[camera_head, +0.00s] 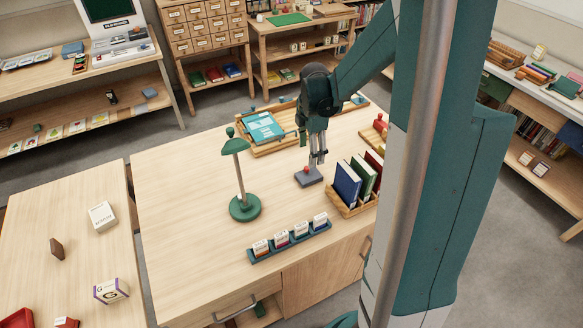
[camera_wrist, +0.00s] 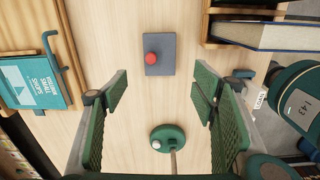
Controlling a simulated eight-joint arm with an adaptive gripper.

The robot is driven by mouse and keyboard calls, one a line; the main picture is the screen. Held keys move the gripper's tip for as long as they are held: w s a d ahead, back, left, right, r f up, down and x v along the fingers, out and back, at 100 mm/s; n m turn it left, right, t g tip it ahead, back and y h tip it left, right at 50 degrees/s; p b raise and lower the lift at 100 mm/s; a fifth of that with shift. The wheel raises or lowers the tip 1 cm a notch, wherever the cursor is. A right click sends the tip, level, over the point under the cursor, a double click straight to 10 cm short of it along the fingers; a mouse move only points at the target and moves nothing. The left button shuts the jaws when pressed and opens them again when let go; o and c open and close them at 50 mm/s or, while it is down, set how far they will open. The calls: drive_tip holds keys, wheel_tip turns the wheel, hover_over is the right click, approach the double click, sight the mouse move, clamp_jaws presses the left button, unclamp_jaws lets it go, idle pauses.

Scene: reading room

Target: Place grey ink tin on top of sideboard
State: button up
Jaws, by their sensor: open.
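A flat grey square tin with a red knob on top, which fits the grey ink tin (camera_head: 309,177), sits on the pale wooden desk (camera_head: 190,190). It also shows in the wrist view (camera_wrist: 168,68), near the top middle. My gripper (camera_head: 317,161) is just above the tin, pointing down. In the wrist view its green-padded fingers (camera_wrist: 160,100) are spread wide with nothing between them. I cannot tell for sure which furniture is the sideboard; a low cabinet with a pale top (camera_head: 504,76) stands at the right.
A green lamp (camera_head: 244,207) stands left of the tin. A book rack (camera_head: 360,206) is close on its right. A wooden tray (camera_head: 284,146) with a teal book lies behind. A blue card holder (camera_head: 262,257) is in front. The desk's left part is clear.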

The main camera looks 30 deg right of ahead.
drive_tip(key=s+a+r+m+t, duration=0.3)
drive_tip(key=s+a+r+m, duration=0.55)
drive_tip(key=a+r, duration=0.45)
drive_tip(key=s+a+r+m+t, duration=0.2)
drive_tip(key=s+a+r+m, duration=0.1)
drive_tip(key=s, duration=0.3)
drive_tip(key=s+a+r+m+t, duration=0.2)
drive_tip(key=s+a+r+m, duration=0.1)
drive_tip(key=s+m, duration=0.3)
drive_tip(key=shift+s+a, duration=0.5)
drive_tip(key=shift+a, duration=0.2)
